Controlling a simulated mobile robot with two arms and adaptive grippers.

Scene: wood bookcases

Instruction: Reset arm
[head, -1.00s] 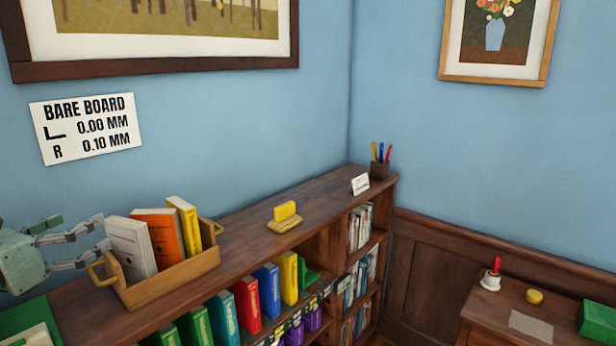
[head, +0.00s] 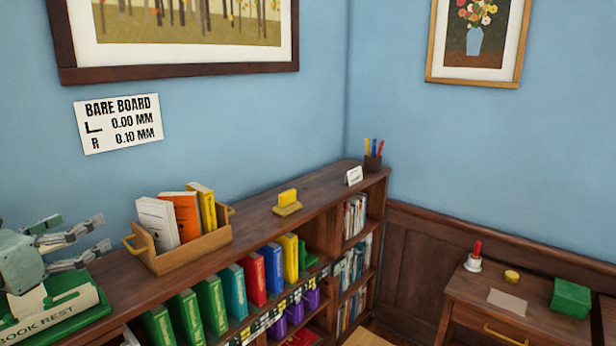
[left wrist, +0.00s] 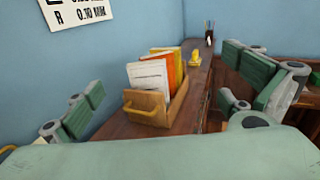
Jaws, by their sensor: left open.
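My left gripper (head: 88,243) is at the left edge of the head view, above the bookcase top and the green book rest (head: 55,310). Its fingers are spread and nothing is between them. In the left wrist view its fingers (left wrist: 165,112) stand wide apart on both sides of a wooden tray. That tray (head: 187,257) holds a white, an orange and a yellow book, and it stands ahead of the fingertips, apart from them in the head view. My right gripper is not in view.
The bookcase top (head: 255,228) bears a yellow block on a stand (head: 288,203), a white card (head: 353,176) and a pen cup (head: 372,163). Coloured books fill the shelf below.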

